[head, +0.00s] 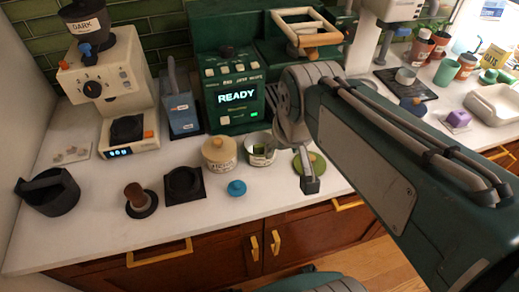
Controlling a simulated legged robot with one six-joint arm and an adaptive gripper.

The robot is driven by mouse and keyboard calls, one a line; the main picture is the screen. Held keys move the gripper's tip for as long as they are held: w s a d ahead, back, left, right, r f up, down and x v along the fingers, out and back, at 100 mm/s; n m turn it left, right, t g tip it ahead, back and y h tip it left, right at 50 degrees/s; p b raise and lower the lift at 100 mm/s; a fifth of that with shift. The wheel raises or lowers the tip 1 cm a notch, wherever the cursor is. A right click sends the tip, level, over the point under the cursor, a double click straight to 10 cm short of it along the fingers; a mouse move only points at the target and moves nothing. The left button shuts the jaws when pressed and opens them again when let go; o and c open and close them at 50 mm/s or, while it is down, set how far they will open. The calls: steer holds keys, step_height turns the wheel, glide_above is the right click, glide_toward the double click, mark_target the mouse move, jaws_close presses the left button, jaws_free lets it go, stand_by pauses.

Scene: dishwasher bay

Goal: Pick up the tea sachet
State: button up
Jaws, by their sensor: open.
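My gripper (308,183) hangs above the front part of the white counter, near a round green disc (318,160). It is open, with only part of its fingers showing and nothing visible between them. I cannot single out the tea sachet for certain. A small purple item with a pale label (458,119) lies on the counter at the right, beyond my arm and well apart from my gripper. It may be the sachet, but it is too small to tell. My arm hides part of the counter's middle and right.
A green machine reading READY (236,97) stands behind a cream lidded jar (219,155) and a labelled metal cup (260,150). A blue knobbed piece (236,188) lies in front. A grinder (108,85) stands left. A white basin (494,103) stands right.

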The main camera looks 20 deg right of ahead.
steer(key=w+f+g, duration=0.2)
steer(key=w, duration=0.7)
steer(key=g, duration=0.2)
glide_above(260, 145)
step_height(260, 145, down, 5)
steer(key=shift+a+r, duration=0.1)
steer(key=shift+r, duration=0.1)
step_height(260, 145, down, 11)
steer(key=shift+r, duration=0.15)
steer(key=c, duration=0.4)
